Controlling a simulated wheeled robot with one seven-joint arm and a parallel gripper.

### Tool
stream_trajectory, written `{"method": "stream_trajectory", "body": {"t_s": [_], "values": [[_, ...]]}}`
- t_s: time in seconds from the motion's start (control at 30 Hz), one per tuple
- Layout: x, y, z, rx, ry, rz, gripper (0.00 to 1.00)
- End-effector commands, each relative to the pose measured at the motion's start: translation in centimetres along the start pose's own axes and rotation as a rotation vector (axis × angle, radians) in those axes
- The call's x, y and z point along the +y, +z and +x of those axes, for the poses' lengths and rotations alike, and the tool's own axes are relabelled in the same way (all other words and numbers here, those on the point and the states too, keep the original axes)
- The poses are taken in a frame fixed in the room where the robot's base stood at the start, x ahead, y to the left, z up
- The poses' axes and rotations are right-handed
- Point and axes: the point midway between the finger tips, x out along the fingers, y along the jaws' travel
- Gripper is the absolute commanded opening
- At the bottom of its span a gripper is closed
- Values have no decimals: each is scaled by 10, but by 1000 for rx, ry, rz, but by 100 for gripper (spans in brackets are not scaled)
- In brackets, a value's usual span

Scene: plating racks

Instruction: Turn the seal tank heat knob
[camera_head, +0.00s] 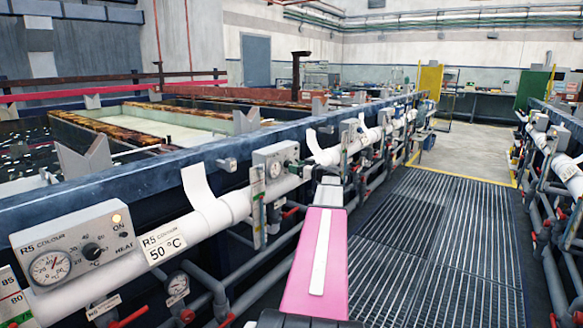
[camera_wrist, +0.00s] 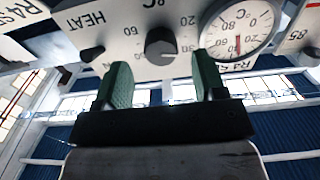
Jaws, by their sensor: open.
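The seal tank heat control box (camera_head: 272,157) is a grey box on the rail, beyond the colour tank box. In the wrist view its face is upside down, with "HEAT" and part of an "R4 S" label readable. Its heat knob (camera_wrist: 160,44) is dark and round, beside a round temperature gauge (camera_wrist: 238,28). My gripper (camera_wrist: 161,62) is open, with green fingers spread to either side of the knob's position. The knob shows in the gap near the fingertips; I cannot tell whether they touch it. In the head view my gripper (camera_head: 294,168) is small at the box's right side.
The similar R5 colour box (camera_head: 80,248) with its own knob (camera_head: 93,251) is nearer, at left. The grated walkway (camera_head: 440,240) is clear.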

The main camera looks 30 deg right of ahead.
Motion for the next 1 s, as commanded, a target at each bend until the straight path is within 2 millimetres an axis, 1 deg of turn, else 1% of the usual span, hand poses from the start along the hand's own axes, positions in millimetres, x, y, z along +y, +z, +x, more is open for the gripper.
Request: {"method": "stream_trajectory", "body": {"t_s": [0.03, 0.1, 0.23, 0.4, 0.6, 0.63, 0.67, 0.7, 0.77, 0.8, 1.0], "values": [[1, 0, 9, 0, -2, 0, 64], [0, 0, 18, 0, -3, 0, 64], [0, 0, 28, 0, -1, 0, 64], [0, 0, 34, 0, -1, 1, 64], [0, 0, 34, 0, -1, 1, 64], [-1, 0, 34, 0, -1, 1, 61], [-1, 0, 34, 0, -1, 1, 51], [-1, 0, 34, 0, -1, 1, 38], [0, 0, 34, 0, -1, 1, 19], [0, 0, 34, 0, -1, 1, 15], [-1, 0, 33, -1, -1, 6, 15]]}}
